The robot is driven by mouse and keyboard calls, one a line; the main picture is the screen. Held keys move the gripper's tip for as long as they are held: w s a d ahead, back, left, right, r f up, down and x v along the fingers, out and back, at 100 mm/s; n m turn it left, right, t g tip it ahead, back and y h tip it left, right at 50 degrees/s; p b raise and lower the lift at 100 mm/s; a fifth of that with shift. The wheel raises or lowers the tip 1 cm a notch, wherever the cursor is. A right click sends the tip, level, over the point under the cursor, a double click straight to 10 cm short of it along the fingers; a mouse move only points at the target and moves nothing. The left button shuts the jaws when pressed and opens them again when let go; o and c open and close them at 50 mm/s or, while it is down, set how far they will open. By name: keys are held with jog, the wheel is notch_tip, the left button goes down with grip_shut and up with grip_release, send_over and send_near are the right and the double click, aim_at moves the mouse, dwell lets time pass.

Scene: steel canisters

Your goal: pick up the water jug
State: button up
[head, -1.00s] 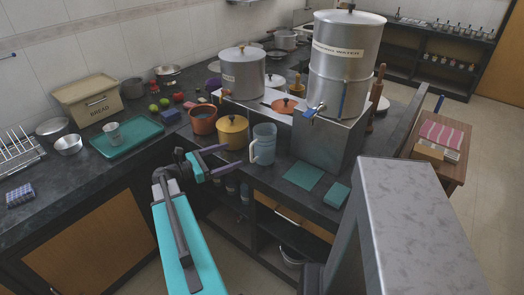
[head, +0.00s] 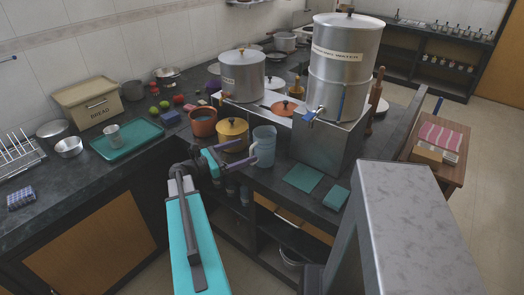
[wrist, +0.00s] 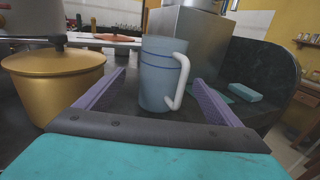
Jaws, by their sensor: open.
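The water jug (head: 264,146) is a translucent pale blue jug with a white handle. It stands upright on the dark counter near its front edge. In the wrist view the jug (wrist: 156,72) is straight ahead, with its handle towards me and to the right. My gripper (head: 234,153) is open, just left of the jug in the head view. In the wrist view its two purple fingers (wrist: 155,92) spread to either side of the jug's lower part. I cannot tell whether either finger touches it.
A yellow lidded pot (head: 233,134) stands close to the left of the jug, near my gripper; it also shows in the wrist view (wrist: 50,85). A steel stand (head: 322,146) with a large canister (head: 345,60) is behind right.

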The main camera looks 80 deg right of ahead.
aim_at(262, 145)
jog(key=shift+p+x, duration=0.3)
jog(key=shift+x, duration=1.5)
jog(key=shift+s, duration=0.1)
jog(key=shift+p+x, duration=1)
jog(key=shift+x, duration=1.5)
jog(key=shift+f, duration=0.1)
jog(key=shift+c, duration=0.3)
jog(key=c, duration=1.6)
